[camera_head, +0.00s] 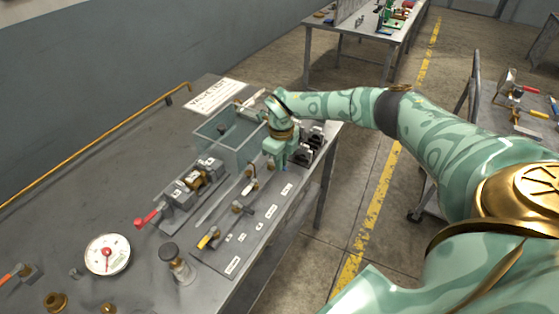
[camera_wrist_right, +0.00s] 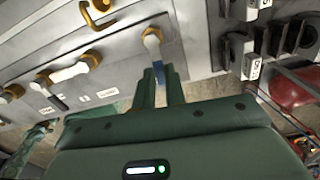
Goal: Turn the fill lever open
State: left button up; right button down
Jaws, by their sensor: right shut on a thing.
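My right gripper (camera_head: 277,161) reaches down from the right to the far end of the valve panel (camera_head: 224,256), beside the clear tank. In the right wrist view my right gripper (camera_wrist_right: 160,78) is shut on a lever (camera_wrist_right: 153,44) with a pale metal stem and a blue grip between the fingers. I take it for the fill lever, but the labels are too small to read. In the head view my gripper hides most of this lever. My left gripper is not in view.
A clear open tank (camera_head: 222,150) stands left of my gripper, with black clips (camera_head: 312,142) to its right. A yellow-handled lever (camera_head: 208,238), a red-handled valve (camera_head: 146,218), a round gauge (camera_head: 107,254) and a knobbed cylinder (camera_head: 178,264) are nearer. The table's left side is mostly clear.

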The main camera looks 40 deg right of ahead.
jog(key=shift+w+d+n, duration=0.1)
jog(key=shift+d+n, duration=0.1)
jog(key=shift+n, duration=0.3)
jog(key=c, duration=1.7)
grip_release()
jog(key=shift+c, duration=0.2)
notch_tip(320, 180, up, 16)
jog(key=p, duration=0.3)
jog(key=shift+r, duration=0.2)
